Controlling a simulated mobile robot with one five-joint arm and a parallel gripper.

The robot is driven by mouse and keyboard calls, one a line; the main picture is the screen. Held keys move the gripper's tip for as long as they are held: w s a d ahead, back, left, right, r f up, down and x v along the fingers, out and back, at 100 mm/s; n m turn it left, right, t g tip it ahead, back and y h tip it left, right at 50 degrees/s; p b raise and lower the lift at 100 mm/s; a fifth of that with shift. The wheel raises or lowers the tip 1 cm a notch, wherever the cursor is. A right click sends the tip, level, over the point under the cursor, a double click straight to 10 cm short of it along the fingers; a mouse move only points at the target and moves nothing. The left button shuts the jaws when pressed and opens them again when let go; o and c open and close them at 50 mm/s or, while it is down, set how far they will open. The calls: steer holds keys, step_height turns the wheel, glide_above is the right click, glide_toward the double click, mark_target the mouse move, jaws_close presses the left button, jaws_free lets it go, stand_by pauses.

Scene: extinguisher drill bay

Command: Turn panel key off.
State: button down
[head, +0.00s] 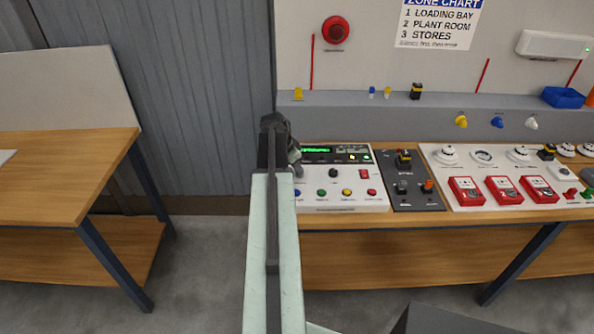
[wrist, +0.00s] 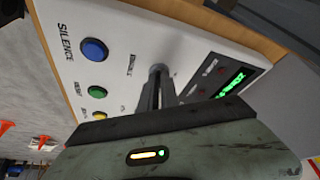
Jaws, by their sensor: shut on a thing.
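The white alarm panel (head: 318,182) lies on the bench, just right of my arm in the head view. It has a lit green display (head: 317,150) and a row of coloured buttons. My gripper (head: 295,163) is at the panel's left side. In the wrist view the panel (wrist: 128,35) is tilted, and my gripper (wrist: 158,82) is shut on the panel key (wrist: 158,68), a small grey round-topped piece. The fingers cover most of the key, so its turned position cannot be told. The head view does not show the key clearly.
Blue (wrist: 95,50) and green (wrist: 98,83) buttons sit close to my fingers. A dark switch plate (head: 415,196) and a white board with red call points (head: 467,190) lie to the right. A wooden table (head: 70,160) stands left, with bare floor between it and the bench.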

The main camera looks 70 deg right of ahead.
steer(key=shift+s+n+t+h, duration=0.3)
steer(key=shift+s+n, duration=0.2)
steer(key=shift+n, duration=0.5)
steer(key=n+t, duration=0.1)
steer(key=n, duration=0.2)
steer(key=shift+s+d+n+h, duration=0.1)
steer(key=shift+n+h, duration=0.2)
steer(key=n+t, duration=0.1)
steer(key=n, duration=0.2)
steer(key=n+t, duration=0.1)
steer(key=n, duration=0.1)
steer(key=shift+s+d+r+n+t, duration=0.1)
steer(key=shift+d+n+t, duration=0.05)
steer(key=shift+n+t, duration=0.2)
steer(key=shift+n, duration=0.35)
steer(key=c, duration=1.6)
jaws_free()
steer(key=shift+s, duration=0.1)
